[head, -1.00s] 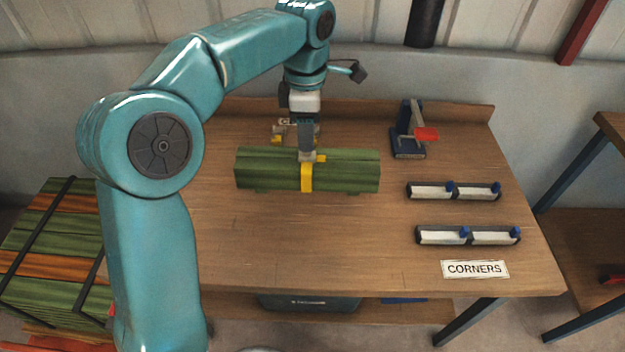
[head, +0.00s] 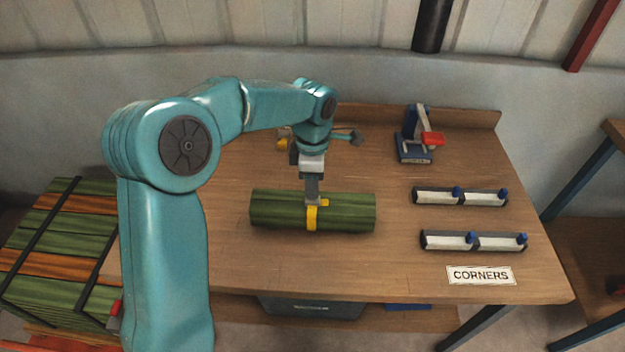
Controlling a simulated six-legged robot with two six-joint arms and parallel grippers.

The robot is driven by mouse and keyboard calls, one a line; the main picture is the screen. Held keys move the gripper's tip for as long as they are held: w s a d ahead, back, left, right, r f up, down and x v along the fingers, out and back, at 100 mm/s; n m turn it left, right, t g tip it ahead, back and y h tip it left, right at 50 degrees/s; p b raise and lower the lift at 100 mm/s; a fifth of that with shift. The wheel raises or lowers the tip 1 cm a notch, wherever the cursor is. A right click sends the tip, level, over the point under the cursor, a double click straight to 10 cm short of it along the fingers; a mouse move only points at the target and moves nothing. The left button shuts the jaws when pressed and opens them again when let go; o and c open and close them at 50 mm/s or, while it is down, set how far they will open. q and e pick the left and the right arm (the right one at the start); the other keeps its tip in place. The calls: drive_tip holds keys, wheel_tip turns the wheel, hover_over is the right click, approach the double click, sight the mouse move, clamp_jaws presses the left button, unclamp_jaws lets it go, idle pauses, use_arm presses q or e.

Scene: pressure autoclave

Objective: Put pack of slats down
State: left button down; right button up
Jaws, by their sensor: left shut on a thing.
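The pack of slats (head: 348,212) is a long green bundle with a yellow strap around its middle. It lies level, lengthwise left to right, over the middle of the wooden table (head: 380,272). My left gripper (head: 312,203) comes down from above and is shut on the pack at the strap. I cannot tell whether the pack's underside touches the table top. The fingertips are partly hidden by the strap. My right gripper is not in view.
A blue stand with a red part (head: 415,150) is at the back right. Two trays (head: 440,197) (head: 445,240) and a CORNERS label (head: 480,275) are at the right. A yellow item (head: 283,143) is partly hidden behind my arm. Strapped green and orange slats (head: 50,235) stand left.

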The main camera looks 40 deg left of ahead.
use_arm(q)
drive_tip(key=shift+s+r, duration=0.15)
drive_tip(key=shift+f, duration=0.2)
drive_tip(key=c, duration=0.6)
unclamp_jaws()
drive_tip(key=shift+c, duration=0.2)
drive_tip(key=shift+w+r, duration=0.2)
drive_tip(key=shift+r, duration=0.4)
wheel_tip(320, 180, up, 10)
drive_tip(key=shift+r+p, duration=0.1)
drive_tip(key=shift+p, duration=0.35)
drive_tip(key=shift+s+r, duration=0.15)
drive_tip(key=shift+r, duration=0.35)
